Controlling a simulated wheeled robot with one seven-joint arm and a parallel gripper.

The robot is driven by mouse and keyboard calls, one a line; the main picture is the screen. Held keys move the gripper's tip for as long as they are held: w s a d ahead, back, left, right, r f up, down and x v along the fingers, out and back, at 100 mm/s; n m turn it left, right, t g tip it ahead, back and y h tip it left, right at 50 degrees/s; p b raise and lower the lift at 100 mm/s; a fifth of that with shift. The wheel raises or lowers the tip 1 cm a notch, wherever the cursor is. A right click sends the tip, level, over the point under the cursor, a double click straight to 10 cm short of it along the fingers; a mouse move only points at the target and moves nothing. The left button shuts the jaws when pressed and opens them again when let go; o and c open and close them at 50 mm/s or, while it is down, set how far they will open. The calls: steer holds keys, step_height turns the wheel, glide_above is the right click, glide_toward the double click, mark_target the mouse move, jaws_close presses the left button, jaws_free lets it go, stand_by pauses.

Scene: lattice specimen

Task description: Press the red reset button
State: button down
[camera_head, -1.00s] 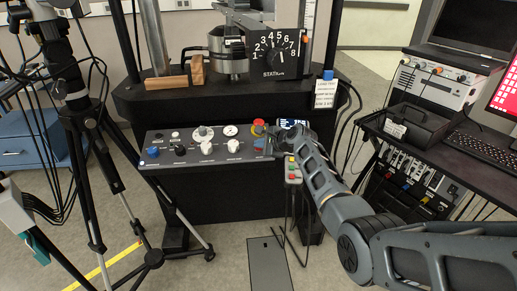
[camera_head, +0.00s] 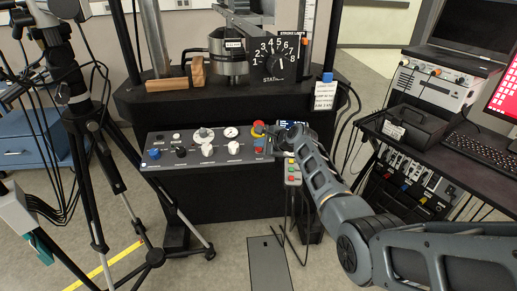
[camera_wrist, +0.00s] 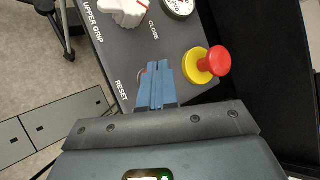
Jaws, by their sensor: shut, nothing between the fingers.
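The control panel (camera_head: 180,158) slopes below the machine's dark deck. The red reset button (camera_head: 259,150) is a small red spot near its right end, below the red and yellow mushroom button (camera_head: 258,128). My gripper (camera_head: 262,142) reaches in from the right and is over that end of the panel. In the wrist view my blue fingers (camera_wrist: 157,84) are shut together and empty. They lie beside the RESET label and hide most of the reset button, with only a thin reddish edge showing. I cannot tell whether the tips touch it.
The mushroom button (camera_wrist: 212,63) stands up close to the right of my fingers in the wrist view. A white knob (camera_wrist: 126,10) is farther off. A pendant (camera_head: 292,172) with coloured buttons hangs below my wrist. A tripod (camera_head: 95,150) stands at left, a cart (camera_head: 440,165) at right.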

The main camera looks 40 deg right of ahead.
mark_target(261, 158)
steer(key=r+p, duration=0.1)
steer(key=p, duration=0.1)
steer(key=r+p, duration=0.2)
steer(key=s+r+p, duration=0.1)
steer(key=shift+a+r+p, duration=0.35)
steer(key=shift+r+p, duration=0.05)
stand_by(2.5)
